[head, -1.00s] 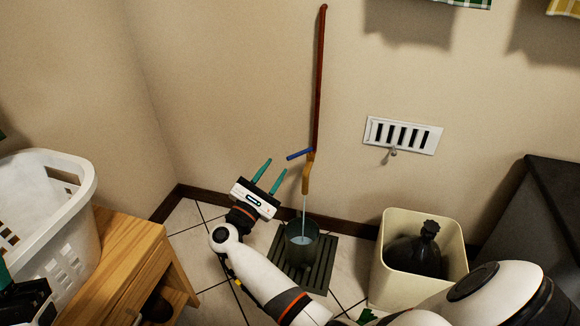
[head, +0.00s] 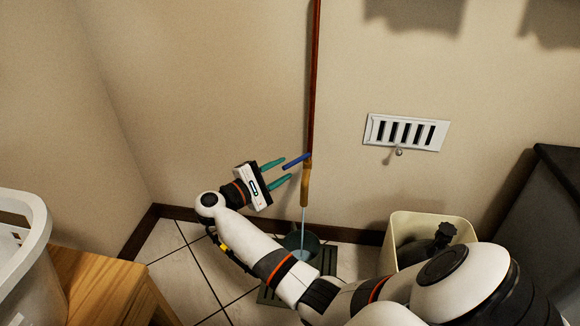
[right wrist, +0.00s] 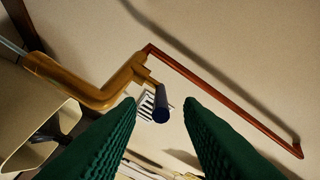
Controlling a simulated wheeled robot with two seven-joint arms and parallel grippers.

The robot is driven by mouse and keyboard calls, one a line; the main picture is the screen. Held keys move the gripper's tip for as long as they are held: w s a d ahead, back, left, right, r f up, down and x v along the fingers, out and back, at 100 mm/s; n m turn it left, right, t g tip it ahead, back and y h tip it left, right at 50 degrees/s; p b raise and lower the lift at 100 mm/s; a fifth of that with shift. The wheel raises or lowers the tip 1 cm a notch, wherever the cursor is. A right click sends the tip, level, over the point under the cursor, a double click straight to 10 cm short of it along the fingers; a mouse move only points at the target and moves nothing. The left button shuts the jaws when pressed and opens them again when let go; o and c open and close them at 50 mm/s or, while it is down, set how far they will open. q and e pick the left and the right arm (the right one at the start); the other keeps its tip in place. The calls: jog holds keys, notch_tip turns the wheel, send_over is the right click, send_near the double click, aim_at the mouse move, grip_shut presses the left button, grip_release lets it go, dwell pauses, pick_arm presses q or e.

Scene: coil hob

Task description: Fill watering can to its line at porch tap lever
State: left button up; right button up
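The brass tap (head: 305,183) hangs on the red pipe (head: 317,75), and a thin stream of water runs down from it. Its blue lever (head: 296,161) points left in the head view. The watering can (head: 297,240) stands under the stream on the floor grate, partly hidden by my right arm; its line cannot be made out. My right gripper (head: 284,173) is open, fingers pointing at the tap. In the right wrist view the blue lever (right wrist: 161,104) shows between the green fingertips, and the brass tap (right wrist: 95,92) lies to the left. My left gripper is not in view.
The dark drain grate (head: 328,262) lies under the can. A cream bin (head: 455,222) with a dark bag stands to the right. A wall vent (head: 403,133) is above it. A wooden bench (head: 95,285) and white basket (head: 25,270) are at the left.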

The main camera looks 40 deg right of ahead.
aim_at(306, 156)
jog(key=shift+d, duration=2.05)
jog(key=shift+c, duration=0.5)
grip_shut()
